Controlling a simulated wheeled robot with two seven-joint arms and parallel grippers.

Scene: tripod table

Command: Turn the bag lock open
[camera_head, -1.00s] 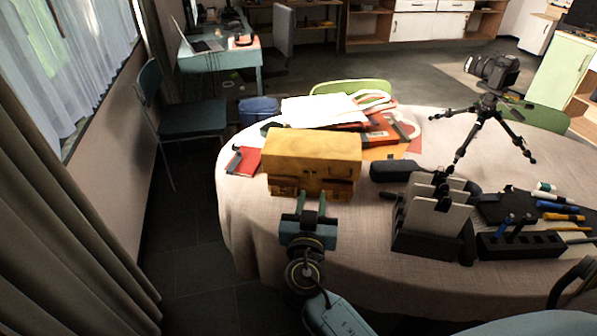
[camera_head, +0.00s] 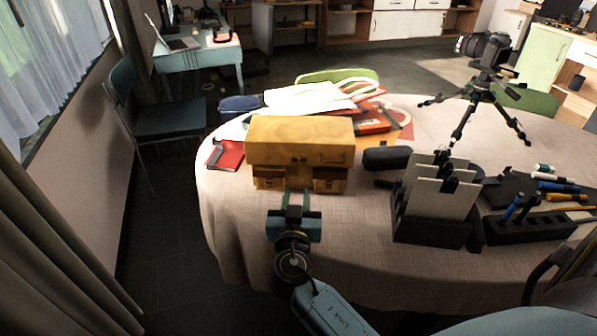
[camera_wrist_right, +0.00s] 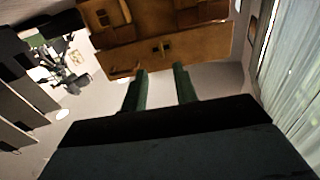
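The yellow-brown bag (camera_head: 300,135) stands upright near the left side of the cloth-covered table, its flap down over its front. Its small lock (camera_wrist_right: 160,47) sits on the flap near the edge in the right wrist view, where the bag appears upside down. Which way the lock is turned is too small to tell. My right gripper (camera_head: 296,191) is in front of the bag and low on it, its two green fingers pointing at the front. In the right wrist view the fingers (camera_wrist_right: 160,70) are apart with nothing between them, near the lock. My left gripper is not in view.
On the table (camera_head: 340,230), a dark case (camera_head: 387,158) and a black holder with upright plates (camera_head: 430,225) stand right of the bag. A red notebook (camera_head: 226,155) lies to its left. Papers and books lie behind it. A camera tripod (camera_head: 478,95) stands at the back right.

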